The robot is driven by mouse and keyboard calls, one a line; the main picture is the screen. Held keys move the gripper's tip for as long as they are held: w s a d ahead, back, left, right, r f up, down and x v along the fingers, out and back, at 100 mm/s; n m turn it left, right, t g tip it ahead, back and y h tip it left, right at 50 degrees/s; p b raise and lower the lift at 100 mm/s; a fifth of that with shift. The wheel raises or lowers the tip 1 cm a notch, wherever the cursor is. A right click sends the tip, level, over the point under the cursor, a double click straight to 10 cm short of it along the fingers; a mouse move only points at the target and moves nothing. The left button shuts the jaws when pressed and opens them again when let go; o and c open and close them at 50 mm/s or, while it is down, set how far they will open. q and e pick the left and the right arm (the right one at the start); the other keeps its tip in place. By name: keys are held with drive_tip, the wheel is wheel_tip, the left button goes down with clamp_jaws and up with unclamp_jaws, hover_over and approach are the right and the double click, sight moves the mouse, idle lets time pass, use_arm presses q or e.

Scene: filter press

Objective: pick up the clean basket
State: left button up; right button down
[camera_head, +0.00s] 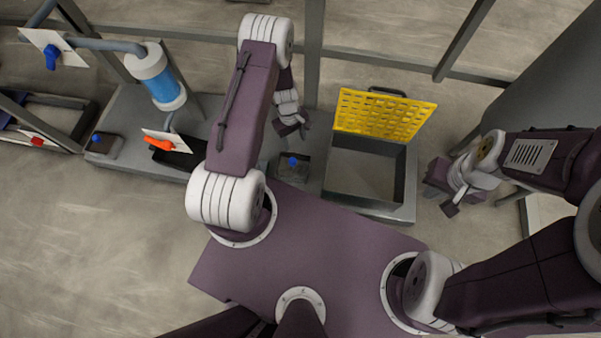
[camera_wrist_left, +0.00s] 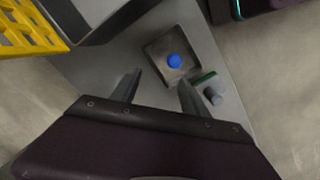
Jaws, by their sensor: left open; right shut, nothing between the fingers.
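A small square grey basket (camera_head: 290,175) with a blue knob (camera_head: 292,161) stands on the grey bench, left of the open box. The basket also shows in the left wrist view (camera_wrist_left: 190,72), upright, just beyond my fingers. A similar blue-knobbed basket (camera_head: 105,146) stands at the bench's left end; I cannot tell from looks which one is clean. My left gripper (camera_head: 292,128) is open and empty, above and slightly beyond the nearer basket; its fingers (camera_wrist_left: 160,92) are apart and not touching it. My right gripper (camera_head: 445,192) is shut and empty, right of the open box.
The grey box (camera_head: 370,208) stands open with a raised yellow perforated lid (camera_head: 384,114). A green strip (camera_wrist_left: 206,77) and a grey cylinder (camera_wrist_left: 213,96) are beside the nearer basket. A blue-and-white filter (camera_head: 160,78), an orange valve handle (camera_head: 158,143) and frame posts stand at the left and back.

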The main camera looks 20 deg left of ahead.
use_arm(q)
drive_tip(key=b, duration=0.2)
hover_over(293, 164)
drive_tip(key=w+a, duration=0.2)
drive_tip(key=w, duration=0.1)
wheel_tip(293, 164, down, 5)
drive_tip(key=shift+g, duration=0.3)
drive_tip(key=f+b, duration=0.3)
drive_tip(key=f, duration=0.1)
drive_tip(key=shift+s+d+f, duration=0.1)
drive_tip(key=shift+s+d, duration=0.2)
drive_tip(key=shift+s, duration=0.05)
drive_tip(key=f+b, duration=0.3)
drive_tip(key=s+f+b, duration=0.1)
drive_tip(key=f+b, duration=0.1)
drive_tip(key=shift+d, duration=0.35)
use_arm(e)
wheel_tip(293, 164, down, 11)
drive_tip(key=shift+a, duration=0.15)
use_arm(q)
drive_tip(key=shift+r, duration=0.1)
use_arm(e)
drive_tip(key=shift+s+f, duration=0.1)
use_arm(q)
clamp_jaws()
